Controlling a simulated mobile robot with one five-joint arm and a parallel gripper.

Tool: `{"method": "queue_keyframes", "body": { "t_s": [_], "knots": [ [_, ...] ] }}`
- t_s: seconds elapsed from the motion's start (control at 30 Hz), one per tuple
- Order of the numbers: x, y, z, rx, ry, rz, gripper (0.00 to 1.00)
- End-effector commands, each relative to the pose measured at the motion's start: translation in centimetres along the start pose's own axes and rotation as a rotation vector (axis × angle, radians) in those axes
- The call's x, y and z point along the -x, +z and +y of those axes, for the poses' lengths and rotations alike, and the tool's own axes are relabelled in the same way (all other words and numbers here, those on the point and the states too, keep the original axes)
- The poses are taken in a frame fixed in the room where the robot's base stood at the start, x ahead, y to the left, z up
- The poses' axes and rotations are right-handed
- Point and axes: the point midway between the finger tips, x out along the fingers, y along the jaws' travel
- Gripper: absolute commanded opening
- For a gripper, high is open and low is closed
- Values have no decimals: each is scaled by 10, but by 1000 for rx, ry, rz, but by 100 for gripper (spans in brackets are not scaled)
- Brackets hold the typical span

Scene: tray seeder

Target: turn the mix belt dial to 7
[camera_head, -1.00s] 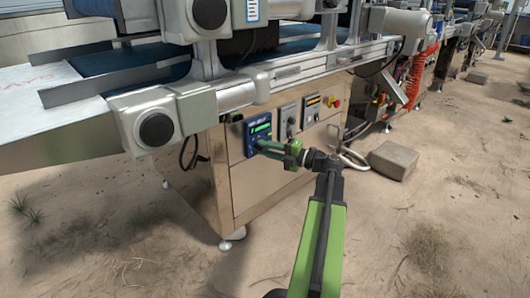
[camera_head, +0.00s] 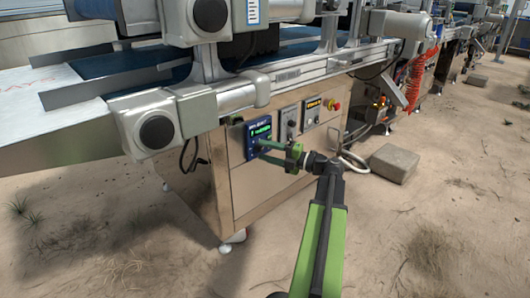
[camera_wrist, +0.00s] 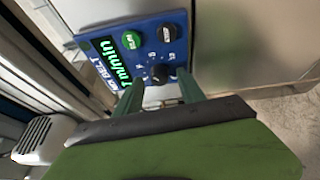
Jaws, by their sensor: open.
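The mix belt panel (camera_head: 258,137) is a small blue box on the front of the metal cabinet. In the wrist view the panel (camera_wrist: 104,47) appears turned, with a black dial (camera_wrist: 157,73) ringed by white numbers. A lit green display (camera_wrist: 114,62) seems to read in m/min, its number unclear. My gripper (camera_wrist: 160,80) is open, with one green finger on each side of the dial. I cannot tell whether they touch it. In the head view my gripper (camera_head: 270,150) reaches the panel's lower part, and the dial is hidden there.
A green button (camera_wrist: 131,40) and a black button (camera_wrist: 167,33) sit above the dial. Grey control boxes (camera_head: 289,123) and a red emergency button (camera_head: 334,104) are to the right. The conveyor frame (camera_head: 290,74) overhangs the cabinet. A stone block (camera_head: 394,163) lies on the sandy floor.

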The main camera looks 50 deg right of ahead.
Motion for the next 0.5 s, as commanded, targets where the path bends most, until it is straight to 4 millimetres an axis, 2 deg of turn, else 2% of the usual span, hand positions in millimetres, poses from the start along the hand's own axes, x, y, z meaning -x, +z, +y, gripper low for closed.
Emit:
{"method": "queue_keyframes", "body": {
  "t_s": [0.3,0.5],
  "knots": [
    [57,1,1,0,-3,-4,47],
    [72,0,1,0,-3,-1,47]
  ]
}}
